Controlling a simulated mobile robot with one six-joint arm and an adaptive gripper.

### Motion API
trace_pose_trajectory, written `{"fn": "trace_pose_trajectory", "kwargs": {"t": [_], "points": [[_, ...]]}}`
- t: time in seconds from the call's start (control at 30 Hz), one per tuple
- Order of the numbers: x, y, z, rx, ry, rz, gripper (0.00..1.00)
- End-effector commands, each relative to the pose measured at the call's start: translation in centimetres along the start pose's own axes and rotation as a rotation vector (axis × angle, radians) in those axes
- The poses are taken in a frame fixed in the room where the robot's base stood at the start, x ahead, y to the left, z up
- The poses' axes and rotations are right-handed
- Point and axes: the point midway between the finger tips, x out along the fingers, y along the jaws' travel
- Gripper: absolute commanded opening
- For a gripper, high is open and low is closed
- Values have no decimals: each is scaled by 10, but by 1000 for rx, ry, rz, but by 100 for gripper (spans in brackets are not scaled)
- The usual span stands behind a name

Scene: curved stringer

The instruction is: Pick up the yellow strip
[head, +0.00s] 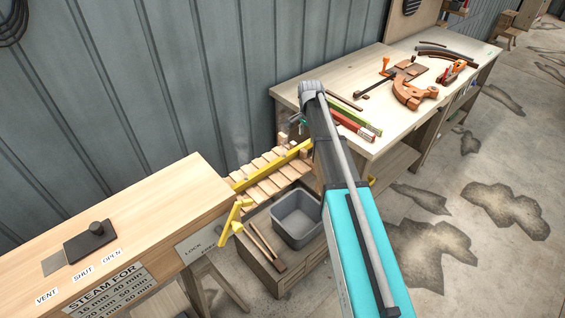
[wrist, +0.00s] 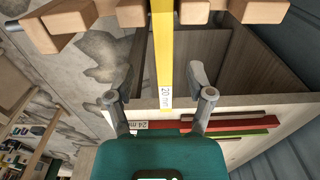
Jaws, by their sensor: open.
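The yellow strip (head: 272,166) lies along a slatted wooden rack (head: 262,187) between the box on the left and the bench on the right. In the wrist view the yellow strip (wrist: 163,45) runs down from the top, with a "20 mm" label at its near end. My gripper (wrist: 159,73) is open, its two fingers on either side of the labelled end with gaps to both. I cannot tell whether the fingertips are at the strip's height. In the head view my arm hides most of the gripper.
A long wooden box (head: 150,215) with a yellow handle (head: 235,217) stands left. A grey bin (head: 297,232) sits below the rack. The workbench (head: 310,80) holds a red strip (head: 352,126), a green strip (head: 350,114) and tools. Rack slats (wrist: 132,13) cross the strip's far part.

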Motion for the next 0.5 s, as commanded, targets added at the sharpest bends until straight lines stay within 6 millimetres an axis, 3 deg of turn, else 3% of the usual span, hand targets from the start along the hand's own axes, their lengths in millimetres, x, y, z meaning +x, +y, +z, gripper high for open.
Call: {"fn": "trace_pose_trajectory", "kwargs": {"t": [0.5], "points": [[6, -1, 0, -1, 0, 0, 69]]}}
